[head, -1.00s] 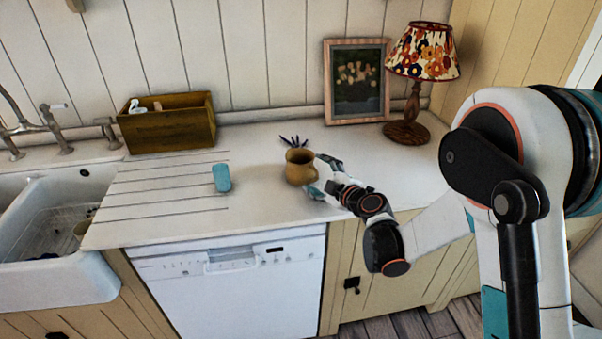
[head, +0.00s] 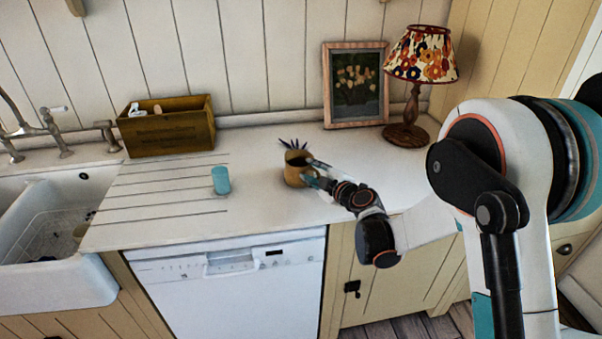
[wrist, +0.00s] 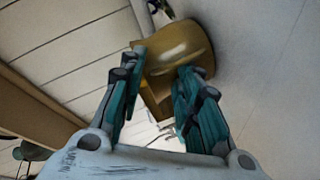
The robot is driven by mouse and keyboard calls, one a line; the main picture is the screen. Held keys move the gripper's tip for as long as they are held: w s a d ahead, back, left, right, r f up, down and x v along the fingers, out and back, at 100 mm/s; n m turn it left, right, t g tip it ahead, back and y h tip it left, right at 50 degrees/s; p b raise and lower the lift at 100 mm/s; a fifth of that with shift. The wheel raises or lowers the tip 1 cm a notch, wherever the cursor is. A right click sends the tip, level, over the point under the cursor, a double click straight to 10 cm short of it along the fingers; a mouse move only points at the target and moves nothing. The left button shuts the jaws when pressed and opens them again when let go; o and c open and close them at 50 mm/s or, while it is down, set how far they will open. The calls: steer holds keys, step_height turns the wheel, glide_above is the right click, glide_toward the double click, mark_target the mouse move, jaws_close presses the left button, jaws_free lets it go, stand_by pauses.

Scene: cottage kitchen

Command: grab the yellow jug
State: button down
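The yellow jug (head: 294,177) stands on the white counter, with dark purple sprigs showing behind its rim. My gripper (head: 315,173) is at its right side, where the handle is. In the wrist view the jug's shiny body (wrist: 185,50) lies beyond the fingertips. I see no clear lift off the counter.
A teal cup (head: 221,180) stands left of the jug on the grooved drainboard. A wooden box (head: 168,130), a framed picture (head: 356,85) and a lamp (head: 407,134) stand along the wall. The sink (head: 50,225) is at far left. The counter around the jug is mostly clear.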

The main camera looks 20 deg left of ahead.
steer(key=shift+s+a+f, duration=0.15)
steer(key=shift+s+a, duration=0.05)
stand_by(0.5)
steer(key=shift+w+a+r+p, duration=0.15)
steer(key=shift+a+r+p, duration=0.15)
steer(key=shift+r, duration=0.35)
step_height(320, 180, up, 18)
steer(key=p, duration=0.5)
steer(key=shift+w+d+p, duration=0.15)
steer(key=shift+d+p, duration=0.1)
steer(key=shift+p, duration=0.05)
steer(key=shift+r, duration=0.15)
steer(key=shift+d, duration=0.1)
stand_by(0.7)
